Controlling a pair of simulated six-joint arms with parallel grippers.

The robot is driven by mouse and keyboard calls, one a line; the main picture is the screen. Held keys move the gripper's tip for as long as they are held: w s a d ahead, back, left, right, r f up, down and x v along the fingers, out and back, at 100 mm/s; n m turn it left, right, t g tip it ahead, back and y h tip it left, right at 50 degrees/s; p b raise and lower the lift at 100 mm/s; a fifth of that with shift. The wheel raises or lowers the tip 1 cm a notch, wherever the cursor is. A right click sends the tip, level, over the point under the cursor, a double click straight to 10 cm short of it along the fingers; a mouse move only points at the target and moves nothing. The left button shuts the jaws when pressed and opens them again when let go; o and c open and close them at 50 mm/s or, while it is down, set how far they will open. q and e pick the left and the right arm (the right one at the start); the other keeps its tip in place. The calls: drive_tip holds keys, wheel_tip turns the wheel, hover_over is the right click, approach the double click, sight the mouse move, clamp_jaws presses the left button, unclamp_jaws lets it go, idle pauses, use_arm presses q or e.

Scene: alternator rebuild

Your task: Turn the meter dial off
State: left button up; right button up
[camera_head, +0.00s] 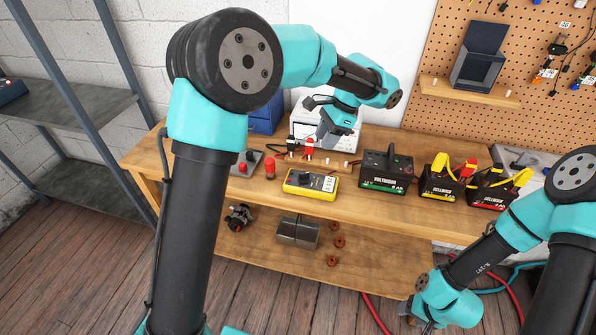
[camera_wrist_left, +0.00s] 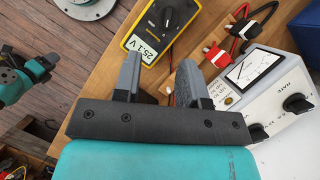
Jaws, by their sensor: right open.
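The meter (camera_head: 296,189) is a yellow-framed multimeter lying on the bench top near its front edge. In the left wrist view the meter (camera_wrist_left: 128,43) shows a round black dial (camera_wrist_left: 168,17) and a display (camera_wrist_left: 146,48) reading about 25.1 V. The dial's exact setting is too small to read. My left gripper (camera_wrist_left: 158,75) is open and empty, with the meter beyond its fingertips and apart from them. In the head view my left gripper (camera_head: 326,132) hangs behind and above the meter. My right gripper (camera_head: 408,312) is low at the front right, open, away from the meter.
A white gauge box (camera_wrist_left: 278,95) with knobs stands close to my left gripper. Red and black clips (camera_head: 307,145) lie near it. A black charger (camera_head: 383,181) and batteries (camera_head: 440,184) stand right of the meter. A lower shelf (camera_head: 270,258) holds parts.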

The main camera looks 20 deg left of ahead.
sight(305, 173)
use_arm(q)
drive_tip(key=r, duration=0.1)
drive_tip(key=w+r, duration=0.1)
drive_tip(key=r, duration=0.1)
drive_tip(key=shift+w+d+r+t, duration=0.25)
drive_tip(key=shift+w+d+t, duration=0.05)
drive_tip(key=shift+w+d, duration=0.1)
drive_tip(key=shift+f, duration=0.1)
drive_tip(key=x, duration=1.7)
drive_tip(key=shift+s+f, duration=0.1)
drive_tip(key=shift+f, duration=0.05)
clamp_jaws()
